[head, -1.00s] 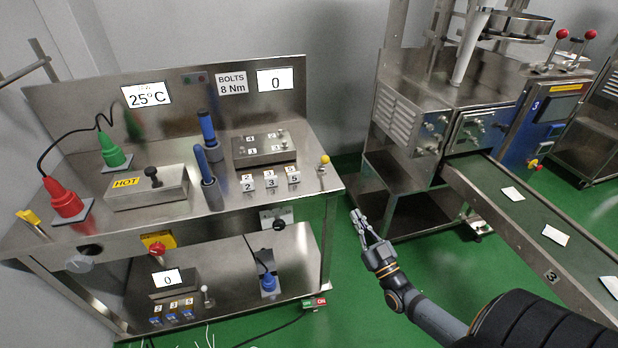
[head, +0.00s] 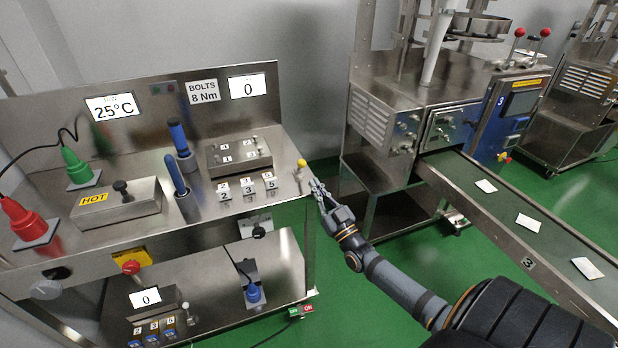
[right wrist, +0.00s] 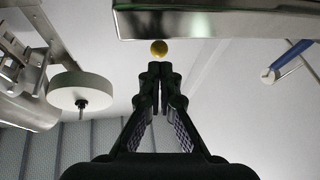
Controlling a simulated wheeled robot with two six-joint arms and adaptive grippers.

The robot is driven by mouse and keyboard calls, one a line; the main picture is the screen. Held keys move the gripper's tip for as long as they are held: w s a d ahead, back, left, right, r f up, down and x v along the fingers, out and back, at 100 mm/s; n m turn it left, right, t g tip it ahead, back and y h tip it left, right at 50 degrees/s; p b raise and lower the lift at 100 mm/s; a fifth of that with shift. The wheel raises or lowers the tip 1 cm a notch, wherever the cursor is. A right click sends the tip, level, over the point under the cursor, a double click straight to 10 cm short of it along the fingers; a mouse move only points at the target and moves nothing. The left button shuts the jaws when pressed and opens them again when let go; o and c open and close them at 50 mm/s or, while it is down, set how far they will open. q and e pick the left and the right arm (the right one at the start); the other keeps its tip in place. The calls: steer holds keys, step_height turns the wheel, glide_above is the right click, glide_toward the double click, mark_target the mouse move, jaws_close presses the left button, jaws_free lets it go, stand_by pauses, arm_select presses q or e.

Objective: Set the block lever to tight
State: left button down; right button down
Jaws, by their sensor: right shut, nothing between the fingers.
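A small lever with a yellow ball knob (head: 302,162) stands at the right end of the steel bench top, right of the bolt block (head: 239,156). Its stem is short and looks near upright; I cannot read any tight mark. My right gripper (head: 315,184) is shut and empty, just right of the bench edge, close below and right of the yellow knob. In the right wrist view the yellow knob (right wrist: 159,47) sits just beyond the closed fingertips (right wrist: 160,68), with a small gap seeming to remain. My left gripper is out of view.
Numbered white blocks (head: 248,188) and blue-handled tools (head: 174,174) stand on the bench (head: 215,207). A HOT block (head: 117,205) is further left. A conveyor (head: 500,208) with white packets runs at the right. Green floor lies between.

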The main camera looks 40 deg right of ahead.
mark_target(300, 166)
steer(key=x, duration=0.3)
steer(key=shift+w+r, duration=0.1)
steer(key=shift+w, duration=0.25)
steer(key=shift+w+r, duration=0.2)
steer(key=shift+w, duration=0.1)
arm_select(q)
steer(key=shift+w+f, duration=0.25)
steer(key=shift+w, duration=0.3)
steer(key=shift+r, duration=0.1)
